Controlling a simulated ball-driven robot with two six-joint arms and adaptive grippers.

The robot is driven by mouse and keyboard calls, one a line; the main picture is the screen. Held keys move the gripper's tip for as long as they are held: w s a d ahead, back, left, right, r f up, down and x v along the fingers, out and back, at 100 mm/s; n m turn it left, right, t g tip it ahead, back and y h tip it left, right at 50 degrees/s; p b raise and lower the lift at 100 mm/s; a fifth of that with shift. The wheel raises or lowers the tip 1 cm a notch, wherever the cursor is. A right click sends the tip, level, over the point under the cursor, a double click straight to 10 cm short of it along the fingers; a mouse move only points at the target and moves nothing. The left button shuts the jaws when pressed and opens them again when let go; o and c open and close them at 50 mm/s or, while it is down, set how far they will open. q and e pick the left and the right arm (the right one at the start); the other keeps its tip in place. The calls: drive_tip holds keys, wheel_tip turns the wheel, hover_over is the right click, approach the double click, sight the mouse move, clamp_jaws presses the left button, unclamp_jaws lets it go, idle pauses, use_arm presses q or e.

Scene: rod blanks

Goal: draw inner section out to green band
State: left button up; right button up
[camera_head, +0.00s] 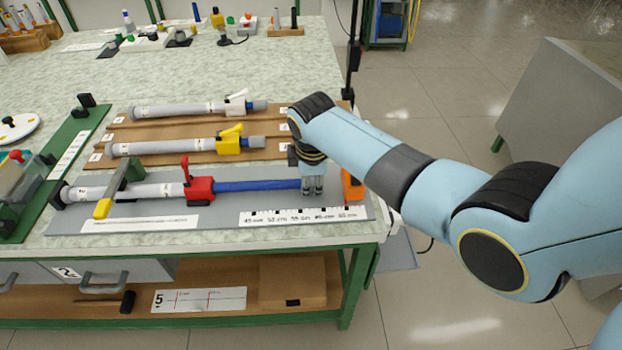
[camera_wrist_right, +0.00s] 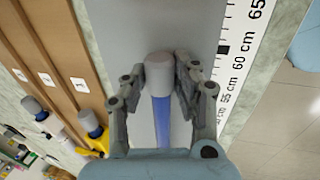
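The rod in work lies on a grey board, with a light grey outer tube (camera_head: 145,193), a red clamp (camera_head: 198,187) whose lever stands up, and a long blue inner section (camera_head: 258,185) drawn out to the right. The blue section also shows in the right wrist view (camera_wrist_right: 162,118), ending in a grey end cap (camera_wrist_right: 159,73). My right gripper (camera_head: 313,190) is at that end, its fingers closed on both sides of the cap in the right wrist view (camera_wrist_right: 160,80). No green band shows on the blue section. My left gripper is out of view.
A scale strip (camera_head: 305,215) marked in centimetres lies in front of the rod. A green bracket (camera_head: 122,180) spans the outer tube. An orange block (camera_head: 352,184) stands right of my gripper. Two more rods, with white (camera_head: 238,104) and yellow (camera_head: 229,143) clamps, lie behind.

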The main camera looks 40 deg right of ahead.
sight(329, 187)
clamp_jaws()
drive_tip(key=s+d+p, duration=0.1)
drive_tip(key=d, duration=0.1)
drive_tip(key=s+d+p, duration=0.1)
drive_tip(key=shift+s+d+r+p, duration=0.1)
drive_tip(key=shift+s+d+p, duration=0.1)
drive_tip(key=shift+d+p, duration=0.15)
drive_tip(key=shift+d, duration=0.1)
drive_tip(key=o, duration=0.6)
unclamp_jaws()
